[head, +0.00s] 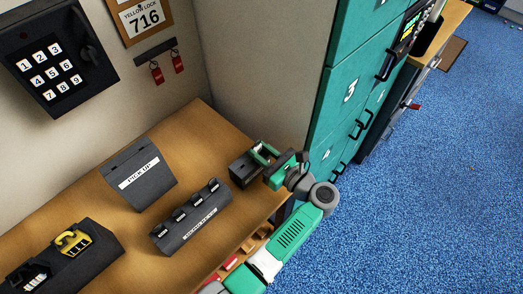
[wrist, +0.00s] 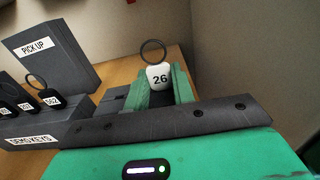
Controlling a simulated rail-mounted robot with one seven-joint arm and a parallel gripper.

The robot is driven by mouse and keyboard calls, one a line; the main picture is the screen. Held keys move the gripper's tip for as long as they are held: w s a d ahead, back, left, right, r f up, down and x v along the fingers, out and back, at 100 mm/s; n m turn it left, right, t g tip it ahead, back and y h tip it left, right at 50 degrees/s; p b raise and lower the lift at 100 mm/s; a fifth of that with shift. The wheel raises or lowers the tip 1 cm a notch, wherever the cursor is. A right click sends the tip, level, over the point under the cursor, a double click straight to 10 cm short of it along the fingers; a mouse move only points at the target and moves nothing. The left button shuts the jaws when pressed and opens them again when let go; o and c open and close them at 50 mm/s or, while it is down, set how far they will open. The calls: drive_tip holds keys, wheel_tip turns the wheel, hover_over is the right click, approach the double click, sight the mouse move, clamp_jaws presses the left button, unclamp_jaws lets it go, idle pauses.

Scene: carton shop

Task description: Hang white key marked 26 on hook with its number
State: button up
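The white key marked 26 (wrist: 159,79) stands upright in the wrist view, its dark ring on top and its number facing the camera. It is between the green fingertips of my gripper (wrist: 162,88). The fingers are apart by about the key's width. I cannot tell whether they press on it or only flank it. In the head view my gripper (head: 264,153) is at the table's right end by a small dark box (head: 242,171); the key cannot be made out there. A wall rail (head: 155,52) carries two red tags.
A dark rack (head: 190,226) holds several black keys, labelled DEMO KEYS in the wrist view. A PICK UP stand (head: 139,177) is behind it. A yellow padlock (head: 73,243) sits at left. A keypad box (head: 60,60) hangs on the wall; teal lockers (head: 350,90) stand at right.

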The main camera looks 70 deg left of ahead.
drive_tip(key=shift+r, duration=0.15)
drive_tip(key=shift+w+d+r+p, duration=0.1)
drive_tip(key=shift+d+r+p, duration=0.05)
drive_tip(key=shift+r+p, duration=1.55)
drive_tip(key=shift+d+f, duration=0.1)
drive_tip(key=shift+f, duration=0.25)
drive_tip(key=p+v, duration=0.1)
drive_tip(key=v, duration=0.7)
drive_tip(key=shift+p, duration=0.35)
drive_tip(key=shift+w+d, duration=0.1)
drive_tip(key=shift+d, duration=0.1)
idle(1.0)
